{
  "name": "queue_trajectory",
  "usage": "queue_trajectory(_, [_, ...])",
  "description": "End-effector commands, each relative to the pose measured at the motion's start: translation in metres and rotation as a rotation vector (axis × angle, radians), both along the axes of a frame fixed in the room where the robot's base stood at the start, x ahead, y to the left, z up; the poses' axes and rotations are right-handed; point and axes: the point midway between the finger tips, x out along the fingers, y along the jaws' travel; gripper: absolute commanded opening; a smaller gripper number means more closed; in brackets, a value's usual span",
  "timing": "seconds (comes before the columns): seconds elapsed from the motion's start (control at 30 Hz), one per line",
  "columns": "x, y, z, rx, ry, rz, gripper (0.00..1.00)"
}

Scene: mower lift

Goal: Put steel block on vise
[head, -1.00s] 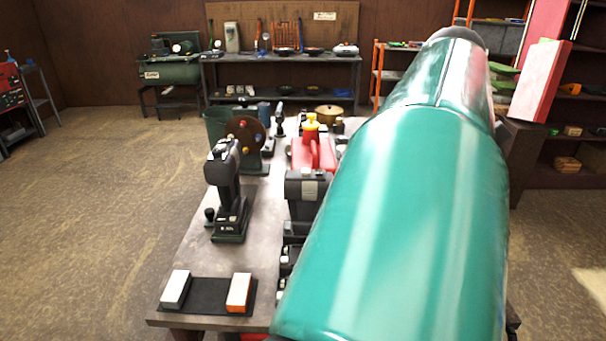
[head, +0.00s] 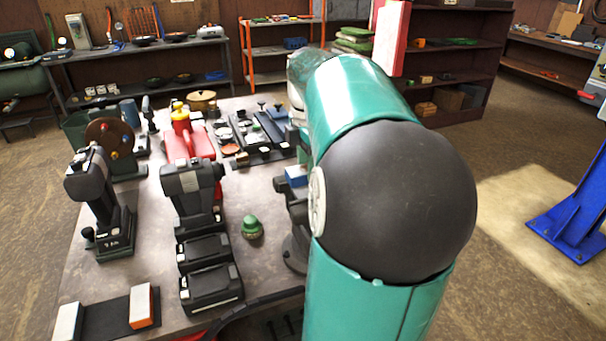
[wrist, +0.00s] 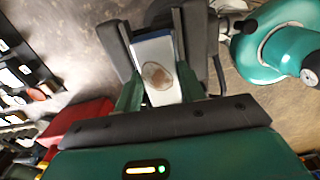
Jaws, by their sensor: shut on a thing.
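In the wrist view, the pale steel block (wrist: 157,68) has a round brown patch and a bluish far edge. My gripper (wrist: 158,84) is shut on it, with a green finger at each side. Dark grey bars stand on both sides of the block; I cannot tell whether it touches them. In the head view, a dark grey form that looks like the vise (head: 296,210) is partly hidden behind my arm. A small blue-and-white box shape (head: 296,176) shows at its top; I cannot tell if it is the held block. My gripper is hidden in the head view.
A green knob (head: 252,228) and a dark grey machine (head: 195,195) stand left of the vise. A red can (head: 190,145) and a parts tray (head: 250,135) are farther back. A black pad with two blocks (head: 106,318) lies at the front left. Some bare tabletop shows around the knob.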

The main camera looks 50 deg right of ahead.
Motion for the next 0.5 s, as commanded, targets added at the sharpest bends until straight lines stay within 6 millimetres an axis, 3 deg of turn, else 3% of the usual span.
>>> queue_trajectory(0.27, [0.001,-0.004,-0.032,-0.001,-0.001,0.0,0.0])
queue_trajectory(0.5, [0.002,-0.004,-0.034,-0.002,-0.001,0.0,0.0])
